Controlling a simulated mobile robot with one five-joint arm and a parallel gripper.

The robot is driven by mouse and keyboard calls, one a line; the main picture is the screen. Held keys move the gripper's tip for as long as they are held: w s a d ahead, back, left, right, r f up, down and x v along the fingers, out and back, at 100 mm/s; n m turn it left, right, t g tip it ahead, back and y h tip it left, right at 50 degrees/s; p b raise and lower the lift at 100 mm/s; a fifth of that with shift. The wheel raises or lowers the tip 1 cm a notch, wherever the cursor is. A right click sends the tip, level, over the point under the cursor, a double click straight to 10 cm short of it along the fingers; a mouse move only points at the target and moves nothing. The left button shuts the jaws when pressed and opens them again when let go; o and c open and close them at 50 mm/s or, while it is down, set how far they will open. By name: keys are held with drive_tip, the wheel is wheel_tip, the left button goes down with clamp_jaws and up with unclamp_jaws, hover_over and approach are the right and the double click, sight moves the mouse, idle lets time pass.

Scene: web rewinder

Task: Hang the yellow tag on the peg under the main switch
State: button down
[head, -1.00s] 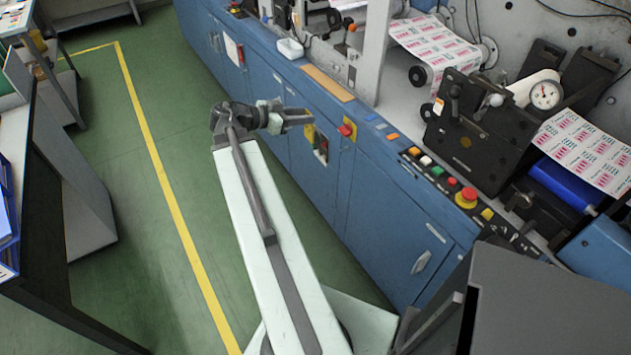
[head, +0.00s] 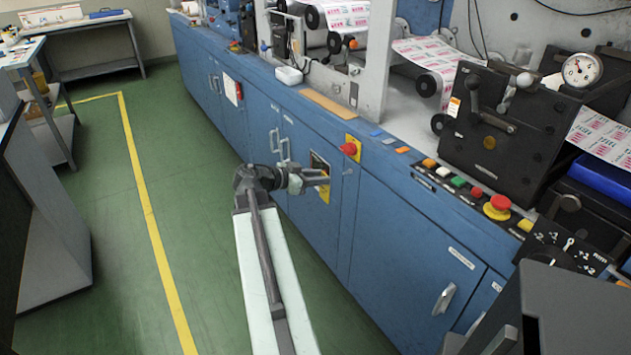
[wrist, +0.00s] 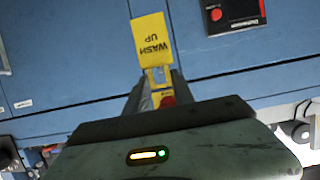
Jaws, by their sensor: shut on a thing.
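My gripper (head: 318,181) is shut on the yellow tag (wrist: 152,40), which reads "WASH UP" upside down in the wrist view. The tag also shows as a small yellow patch in the head view (head: 325,192). The main switch looks to be the red knob (head: 349,149) on a yellow plate, high on the blue cabinet front. My gripper is left of and below it in the head view. The red knob shows partly behind the fingers in the wrist view (wrist: 168,99).
A dark control panel (head: 319,163) lies just behind my gripper; its red button shows in the wrist view (wrist: 215,15). The blue cabinet (head: 395,235) runs along the right, with handles (head: 445,298) sticking out. The green floor (head: 110,220) to the left is clear.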

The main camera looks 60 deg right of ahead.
drive_tip(key=shift+d+r+b+x, duration=0.1)
drive_tip(key=shift+r+b+x, duration=0.15)
drive_tip(key=shift+x, duration=1.25)
drive_tip(key=shift+d+r+b+x, duration=0.1)
drive_tip(key=shift+r+b+x, duration=0.15)
drive_tip(key=shift+x, duration=1.3)
drive_tip(key=shift+r+b+x, duration=0.2)
drive_tip(key=shift+b+x, duration=0.1)
drive_tip(key=shift+x, duration=1.2)
drive_tip(key=shift+s, duration=0.15)
drive_tip(key=c, duration=1)
unclamp_jaws()
drive_tip(key=shift+a, duration=0.1)
